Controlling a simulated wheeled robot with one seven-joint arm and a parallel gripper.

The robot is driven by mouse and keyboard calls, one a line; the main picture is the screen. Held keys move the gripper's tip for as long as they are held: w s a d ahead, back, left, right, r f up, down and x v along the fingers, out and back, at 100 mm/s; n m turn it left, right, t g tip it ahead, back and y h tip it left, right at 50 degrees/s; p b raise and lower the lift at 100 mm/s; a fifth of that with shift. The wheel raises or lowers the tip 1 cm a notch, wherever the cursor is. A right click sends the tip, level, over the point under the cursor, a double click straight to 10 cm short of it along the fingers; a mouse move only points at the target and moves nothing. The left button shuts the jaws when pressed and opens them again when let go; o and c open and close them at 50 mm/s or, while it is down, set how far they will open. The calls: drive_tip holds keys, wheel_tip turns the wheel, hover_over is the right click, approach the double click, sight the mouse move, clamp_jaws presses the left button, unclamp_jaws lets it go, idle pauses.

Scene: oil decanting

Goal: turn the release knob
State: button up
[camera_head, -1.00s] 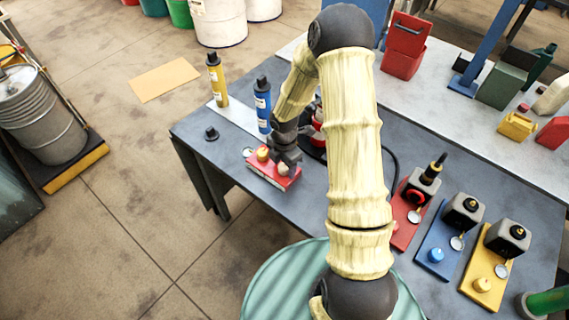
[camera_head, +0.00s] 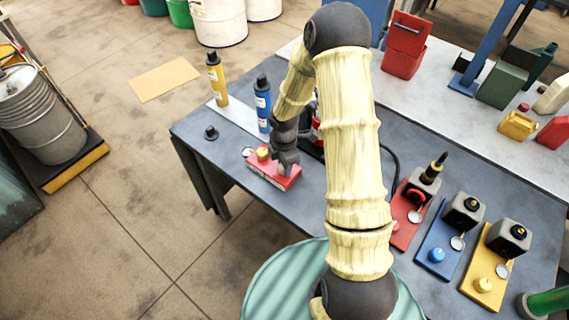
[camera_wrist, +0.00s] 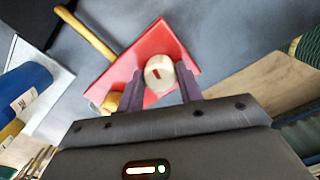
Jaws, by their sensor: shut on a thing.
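A red box (camera_head: 269,181) lies on the workbench, and it fills the middle of the wrist view (camera_wrist: 152,38). A cream knob with a red mark (camera_wrist: 160,72) stands on its top. A yellow knob (camera_head: 263,153) stands beside it, partly covered by a finger in the wrist view (camera_wrist: 112,102). My gripper (camera_head: 286,168) reaches down onto the right part of the box. In the wrist view its two fingers (camera_wrist: 160,88) are shut on the cream knob, one on each side. In the head view the gripper hides the cream knob.
Blue (camera_head: 263,105) and yellow (camera_head: 217,82) bottles stand behind the box. A small black part (camera_head: 211,132) lies left. Red, blue (camera_head: 437,245) and yellow (camera_head: 487,282) plates with dark units sit at right. A black hose curves behind my arm.

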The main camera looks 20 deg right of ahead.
drive_tip(key=m+b, duration=0.1)
drive_tip(key=m, duration=0.6)
drive_tip(key=m+b, duration=0.1)
drive_tip(key=m, duration=0.3)
drive_tip(key=shift+w+m+b, duration=0.1)
drive_tip(key=shift+m+b, duration=0.25)
drive_tip(key=shift+m, duration=1.55)
drive_tip(key=shift+r, duration=0.1)
drive_tip(key=o, duration=1)
wheel_tip(320, 180, up, 17)
drive_tip(key=shift+r+b, duration=0.15)
drive_tip(key=shift+b, duration=0.7)
